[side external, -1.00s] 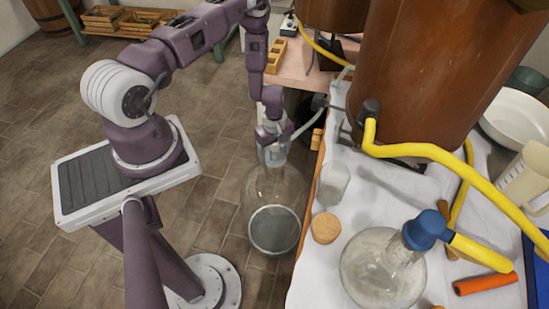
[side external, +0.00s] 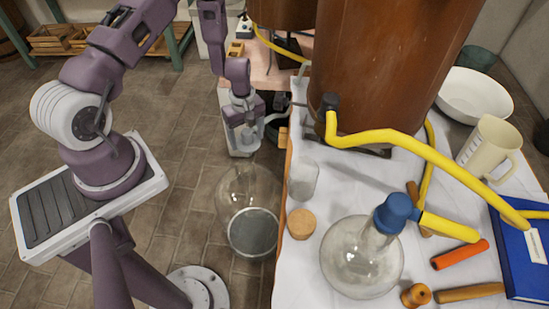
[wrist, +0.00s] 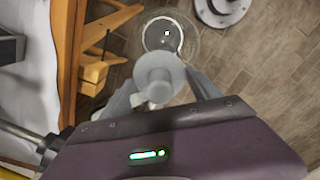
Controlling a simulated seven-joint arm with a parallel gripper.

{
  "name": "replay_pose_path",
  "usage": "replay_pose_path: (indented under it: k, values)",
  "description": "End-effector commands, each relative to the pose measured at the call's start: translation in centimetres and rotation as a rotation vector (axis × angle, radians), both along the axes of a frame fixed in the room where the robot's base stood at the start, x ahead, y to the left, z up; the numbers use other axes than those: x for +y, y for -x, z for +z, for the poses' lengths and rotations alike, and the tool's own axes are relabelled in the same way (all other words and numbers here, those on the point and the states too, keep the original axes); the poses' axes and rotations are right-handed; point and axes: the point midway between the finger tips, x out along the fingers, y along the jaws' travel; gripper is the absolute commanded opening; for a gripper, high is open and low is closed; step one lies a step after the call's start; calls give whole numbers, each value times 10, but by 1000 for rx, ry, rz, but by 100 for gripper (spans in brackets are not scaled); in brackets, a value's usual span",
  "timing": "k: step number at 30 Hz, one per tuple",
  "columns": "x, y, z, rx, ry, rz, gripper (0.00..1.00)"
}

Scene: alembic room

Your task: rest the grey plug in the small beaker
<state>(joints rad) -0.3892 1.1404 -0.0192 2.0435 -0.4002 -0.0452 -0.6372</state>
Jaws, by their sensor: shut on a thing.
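The grey plug (wrist: 158,74) is between the fingers of my gripper (wrist: 160,92) in the wrist view, its round end facing away from the wrist. In the side view my gripper (side external: 243,146) is past the table's left edge, over the floor; the plug is hard to tell from the fingers there. The small beaker (side external: 303,180) is a clear glass cup, upright on the white cloth near the left table edge. It is right of my gripper and apart from it. I cannot make out the beaker in the wrist view.
A large clear flask (side external: 240,200) shows below my gripper, left of the table. A cork disc (side external: 301,223) and a round flask with a blue cap (side external: 362,262) are near the beaker. A brown vessel (side external: 385,70) and yellow hose (side external: 400,150) are behind.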

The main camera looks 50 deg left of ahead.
Motion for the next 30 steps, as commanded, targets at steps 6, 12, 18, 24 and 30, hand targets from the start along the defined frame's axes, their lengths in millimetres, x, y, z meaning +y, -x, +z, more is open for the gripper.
replay_pose_path:
  k: [6, 12, 18, 24, 30]
  values:
    - [-41, -29, 84, -9, -5, -491, 30]
    - [-68, -27, 151, -6, -5, -907, 30]
    - [-82, -15, 196, -3, -3, -1199, 30]
    - [-88, -4, 226, -2, -3, -1389, 30]
    - [-111, -1, 230, 1, 0, -1331, 30]
